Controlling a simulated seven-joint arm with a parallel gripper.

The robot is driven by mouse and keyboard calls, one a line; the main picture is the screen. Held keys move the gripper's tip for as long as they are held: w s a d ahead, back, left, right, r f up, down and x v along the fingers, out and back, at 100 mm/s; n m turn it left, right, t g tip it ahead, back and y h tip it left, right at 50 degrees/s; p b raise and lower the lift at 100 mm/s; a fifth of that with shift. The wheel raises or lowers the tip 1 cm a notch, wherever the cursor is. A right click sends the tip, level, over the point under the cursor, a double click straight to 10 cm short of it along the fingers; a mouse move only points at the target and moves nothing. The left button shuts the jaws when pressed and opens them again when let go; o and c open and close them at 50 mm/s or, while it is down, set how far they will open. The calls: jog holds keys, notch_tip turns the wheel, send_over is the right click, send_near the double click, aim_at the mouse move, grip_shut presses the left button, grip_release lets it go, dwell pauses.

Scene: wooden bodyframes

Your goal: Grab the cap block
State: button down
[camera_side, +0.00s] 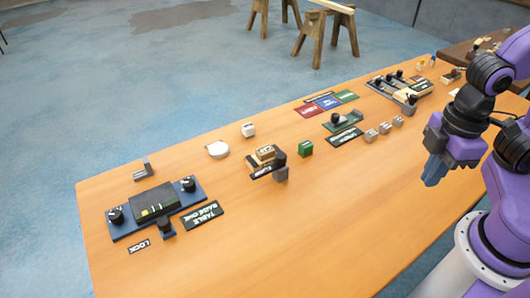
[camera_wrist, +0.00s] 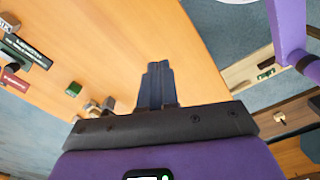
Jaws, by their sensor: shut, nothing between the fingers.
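My gripper (camera_side: 433,178) is shut and empty, held above the right part of the table; its closed fingers also show in the wrist view (camera_wrist: 157,70). A tan wooden block (camera_side: 265,152) with dark lettering sits by a dark bracket left of my gripper. The lettering on the blocks is too small to read surely, so I cannot tell which is the cap block. My gripper touches none of them.
A green block (camera_side: 305,149), a white block (camera_side: 249,130) and a round white piece (camera_side: 218,149) lie on the wooden table (camera_side: 330,220). A blue control panel (camera_side: 155,207) is at the left, and a grey fixture (camera_side: 399,88) at the far right. The table's front middle is clear.

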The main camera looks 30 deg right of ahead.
jog(key=c, duration=1.8)
grip_release()
jog(key=o, duration=1.2)
jog(key=m+y, duration=1.3)
jog(key=m, duration=1.8)
send_over(270, 147)
jog(key=d, duration=1.6)
notch_tip(270, 147, down, 14)
jog(key=x, duration=1.7)
jog(key=shift+s+a+r, duration=0.15)
jog(key=shift+a+r, duration=0.05)
